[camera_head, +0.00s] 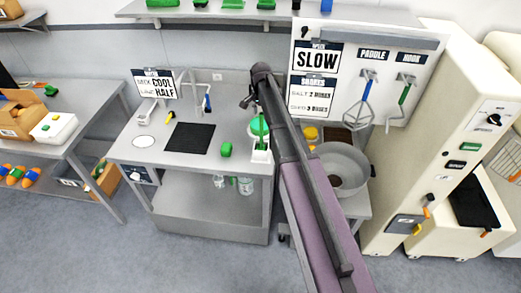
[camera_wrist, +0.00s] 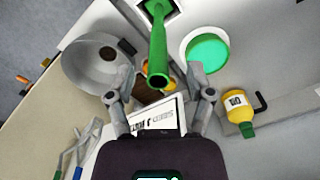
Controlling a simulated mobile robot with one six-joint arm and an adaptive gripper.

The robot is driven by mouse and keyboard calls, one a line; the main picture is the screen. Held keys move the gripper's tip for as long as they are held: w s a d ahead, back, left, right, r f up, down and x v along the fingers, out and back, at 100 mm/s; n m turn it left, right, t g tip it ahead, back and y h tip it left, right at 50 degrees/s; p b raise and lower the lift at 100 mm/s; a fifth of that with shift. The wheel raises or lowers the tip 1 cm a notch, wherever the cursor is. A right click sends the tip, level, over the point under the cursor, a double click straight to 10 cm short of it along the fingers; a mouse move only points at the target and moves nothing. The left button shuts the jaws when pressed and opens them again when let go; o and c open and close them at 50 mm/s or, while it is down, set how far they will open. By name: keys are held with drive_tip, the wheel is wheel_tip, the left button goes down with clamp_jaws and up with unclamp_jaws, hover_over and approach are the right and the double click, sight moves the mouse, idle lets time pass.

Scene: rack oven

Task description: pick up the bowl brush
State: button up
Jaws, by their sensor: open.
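The bowl brush (camera_wrist: 158,45) shows in the wrist view as a green handle rising from the dark opening of a white holder (camera_wrist: 189,16). Its lower end is hidden in the holder. In the head view the green handle (camera_head: 262,130) stands in the white holder (camera_head: 262,155) at the right end of the steel counter, partly beside my arm. My gripper (camera_wrist: 154,84) is open in the wrist view, one finger on each side of the handle's near end. I cannot tell whether either finger touches it. In the head view my arm hides the fingertips.
A round white tub with green contents (camera_wrist: 208,47) stands close right of the brush, with a yellow bottle (camera_wrist: 238,106) nearby. A large steel mixing bowl (camera_head: 343,168) stands to the right.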

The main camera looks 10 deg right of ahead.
sight(261, 135)
drive_tip(key=shift+d+f+b, duration=0.1)
drive_tip(key=shift+f+b, duration=1.6)
drive_tip(key=shift+f, duration=0.25)
clamp_jaws()
